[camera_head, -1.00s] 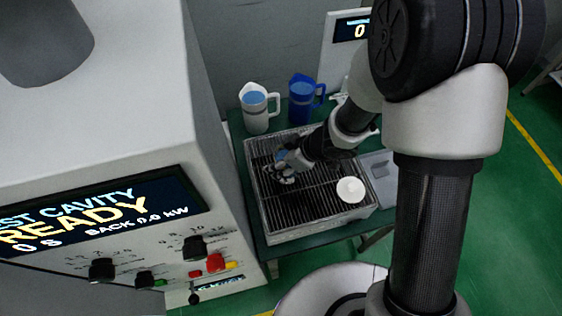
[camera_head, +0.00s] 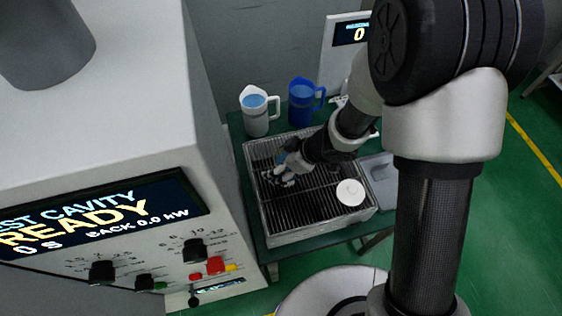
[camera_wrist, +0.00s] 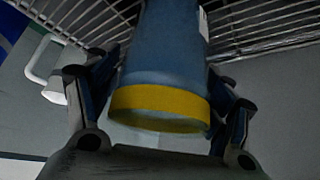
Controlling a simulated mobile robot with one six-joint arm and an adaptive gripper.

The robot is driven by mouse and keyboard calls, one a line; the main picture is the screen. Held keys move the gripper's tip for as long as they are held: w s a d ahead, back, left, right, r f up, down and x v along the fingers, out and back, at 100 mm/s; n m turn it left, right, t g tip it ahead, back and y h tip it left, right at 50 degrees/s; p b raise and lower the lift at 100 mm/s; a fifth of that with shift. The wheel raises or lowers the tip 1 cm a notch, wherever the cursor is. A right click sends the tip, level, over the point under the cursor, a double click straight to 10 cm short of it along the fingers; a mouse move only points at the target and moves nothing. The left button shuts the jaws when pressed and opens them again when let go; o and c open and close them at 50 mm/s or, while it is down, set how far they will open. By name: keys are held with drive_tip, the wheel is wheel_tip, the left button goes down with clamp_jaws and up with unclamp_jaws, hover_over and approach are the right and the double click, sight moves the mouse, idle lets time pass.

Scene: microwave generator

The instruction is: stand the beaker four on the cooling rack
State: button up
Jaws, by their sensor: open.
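A beaker (camera_wrist: 165,65) with blue contents or colour and a yellow band at one end fills the middle of the wrist view. Its far end is toward the wire cooling rack (camera_wrist: 265,22); their contact is out of frame. My gripper (camera_wrist: 168,95) is open, with one finger on each side of the beaker, close to its wall. I cannot tell whether either finger touches. In the head view the rack (camera_head: 310,215) is a wire-topped tray on a green table, and my gripper (camera_head: 287,168) is low over its left part, mostly hiding the beaker there.
A white round-topped item (camera_head: 350,192) stands on the rack's right part. A white jug (camera_head: 256,115) and a blue jug (camera_head: 303,105) stand behind the rack. A grey plate (camera_head: 379,170) lies to its right. The large generator cabinet (camera_head: 110,120) is close on the left.

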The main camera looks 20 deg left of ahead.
drive_tip(key=w+d+r+m+t+h+p, duration=0.3)
drive_tip(key=d+r+m, duration=0.1)
drive_tip(key=d+r, duration=0.9)
drive_tip(key=w+d+r+m+t+h+p, duration=0.3)
drive_tip(key=d+r+m+t+h, duration=0.1)
drive_tip(key=d+r, duration=0.85)
drive_tip(key=s+d+r+m+g+h, duration=0.1)
drive_tip(key=s+d+r+m+h, duration=0.1)
drive_tip(key=s+d+r+m, duration=0.35)
drive_tip(key=s+a+r+m+g+y, duration=0.1)
drive_tip(key=s+a, duration=0.1)
drive_tip(key=s, duration=0.6)
drive_tip(key=s+a+r+m+g+y, duration=0.1)
drive_tip(key=s+a, duration=0.2)
drive_tip(key=s, duration=0.4)
drive_tip(key=shift+s+g+y, duration=0.3)
drive_tip(key=shift+s+g, duration=0.05)
drive_tip(key=shift+g, duration=0.05)
